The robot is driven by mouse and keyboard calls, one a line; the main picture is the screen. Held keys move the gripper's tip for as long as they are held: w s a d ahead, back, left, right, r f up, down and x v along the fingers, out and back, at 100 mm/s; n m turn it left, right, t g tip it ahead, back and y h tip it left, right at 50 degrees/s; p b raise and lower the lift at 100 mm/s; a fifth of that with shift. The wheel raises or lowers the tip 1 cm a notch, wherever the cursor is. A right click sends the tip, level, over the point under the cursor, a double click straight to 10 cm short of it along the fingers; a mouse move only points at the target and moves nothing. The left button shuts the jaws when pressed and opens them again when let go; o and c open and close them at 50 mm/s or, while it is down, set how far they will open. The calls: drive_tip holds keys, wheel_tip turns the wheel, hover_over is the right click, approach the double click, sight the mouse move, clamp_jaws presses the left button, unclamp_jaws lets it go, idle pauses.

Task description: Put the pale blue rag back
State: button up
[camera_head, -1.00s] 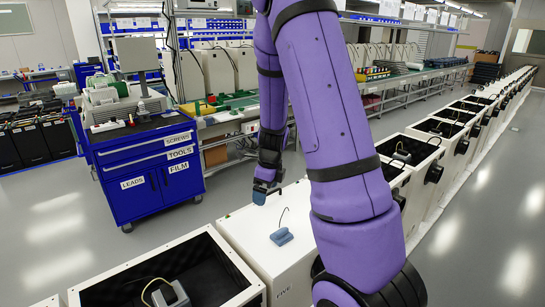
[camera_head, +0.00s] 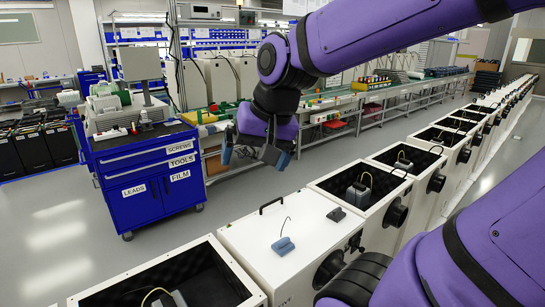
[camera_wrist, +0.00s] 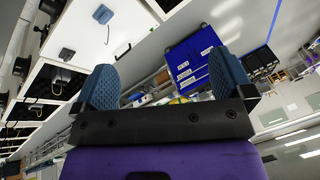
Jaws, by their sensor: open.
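A small blue-grey lump (camera_head: 283,246) lies on the closed white lid of the box marked FIVE (camera_head: 310,240). A thin dark wire rises beside it. It is the closest match to the pale blue rag, but I cannot tell if it is cloth. It also shows at the top of the wrist view (camera_wrist: 104,14). My gripper (camera_head: 254,154) is open and empty, in the air behind and above that lid, apart from the lump. Its two blue fingers stand wide apart in the wrist view (camera_wrist: 165,82).
A small dark block (camera_head: 337,214) and a black handle (camera_head: 271,205) are on the same lid. Open black-lined boxes (camera_head: 365,190) run along the row, some holding grey devices. A blue tool cabinet (camera_head: 150,180) stands behind left. Grey floor lies between row and benches.

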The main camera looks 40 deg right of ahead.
drive_tip(key=s+a+r+n+t+h, duration=0.1)
drive_tip(key=s+r+n, duration=0.1)
drive_tip(key=s+n, duration=0.3)
drive_tip(key=shift+s+a+n, duration=0.2)
drive_tip(key=shift+s+n, duration=0.2)
drive_tip(key=shift+s, duration=0.25)
drive_tip(key=shift+r, duration=0.1)
idle(0.5)
